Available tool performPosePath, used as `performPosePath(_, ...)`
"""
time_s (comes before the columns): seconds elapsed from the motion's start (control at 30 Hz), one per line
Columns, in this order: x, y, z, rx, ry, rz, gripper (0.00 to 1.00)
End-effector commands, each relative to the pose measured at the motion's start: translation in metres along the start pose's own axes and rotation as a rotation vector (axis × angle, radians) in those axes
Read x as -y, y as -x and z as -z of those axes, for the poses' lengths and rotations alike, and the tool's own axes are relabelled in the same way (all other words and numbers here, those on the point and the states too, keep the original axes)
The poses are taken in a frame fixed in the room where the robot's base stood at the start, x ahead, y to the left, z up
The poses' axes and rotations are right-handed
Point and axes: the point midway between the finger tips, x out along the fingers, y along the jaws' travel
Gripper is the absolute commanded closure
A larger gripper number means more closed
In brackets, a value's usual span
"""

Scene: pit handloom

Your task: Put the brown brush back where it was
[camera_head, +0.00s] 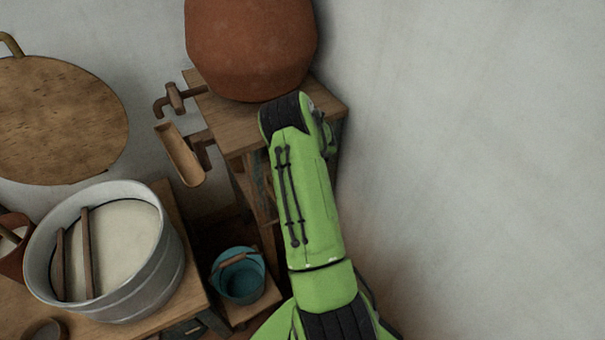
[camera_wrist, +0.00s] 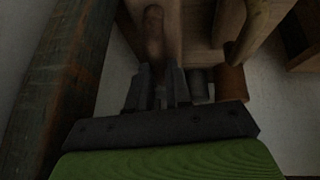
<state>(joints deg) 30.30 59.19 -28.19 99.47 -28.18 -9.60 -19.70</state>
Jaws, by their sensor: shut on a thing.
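In the wrist view, my gripper (camera_wrist: 158,80) is shut on a narrow brown piece that looks like the brown brush (camera_wrist: 153,32). It sticks out beyond the fingertips, in front of a pale wooden surface. The view is dark, so its bristles cannot be made out. In the head view, my green arm reaches to the wooden stand, and the gripper and brush are hidden behind it.
A big clay pot (camera_head: 250,45) stands on the wooden stand (camera_head: 222,118). A teal bucket (camera_head: 240,276) sits low at left of my arm. A metal tub (camera_head: 160,262) stands at lower left. A dark post (camera_wrist: 50,85) runs close on the wrist view's left.

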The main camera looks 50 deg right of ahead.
Motion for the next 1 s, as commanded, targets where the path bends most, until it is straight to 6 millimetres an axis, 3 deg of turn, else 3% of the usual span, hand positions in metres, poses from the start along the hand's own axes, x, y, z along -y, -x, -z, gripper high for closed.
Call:
performPosePath(0.07, -0.002, -0.004, 0.006, -0.002, 0.002, -0.001, 1.00)
performPosePath(0.27, 0.004, -0.035, -0.012, 0.001, 0.000, 0.001, 1.00)
performPosePath(0.43, 0.004, -0.034, -0.011, 0.000, 0.000, 0.001, 1.00)
performPosePath(0.47, 0.004, -0.034, -0.012, 0.001, 0.000, 0.002, 0.78)
performPosePath(0.6, 0.004, -0.034, -0.012, 0.001, 0.000, 0.001, 0.57)
performPosePath(0.87, 0.004, -0.033, -0.011, 0.000, 0.000, 0.000, 0.56)
performPosePath(1.0, 0.003, -0.017, -0.009, -0.002, -0.001, -0.001, 0.56)
